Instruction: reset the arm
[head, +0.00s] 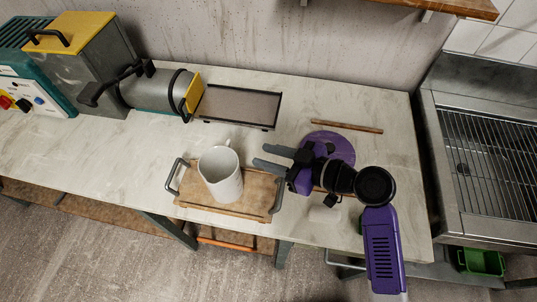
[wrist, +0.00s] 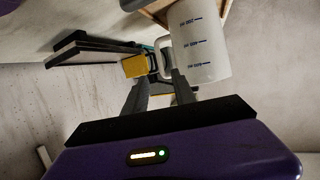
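My gripper (head: 260,155) is open and empty. Its two fingers point left and are spread apart above the worktop. They also show apart in the wrist view (wrist: 161,78), with nothing held between them. A white jug (head: 220,175) stands upright on a wooden tray (head: 255,203) with dark handles, to the left of my gripper. In the wrist view the jug (wrist: 202,45) shows blue graduation marks and lies beyond the fingers, to the upper right. I see no contact between the fingers and the jug.
A grey roller machine with a dark bed (head: 237,105) stands at the back left. A metal unit with a grille (head: 490,150) stands at the right.

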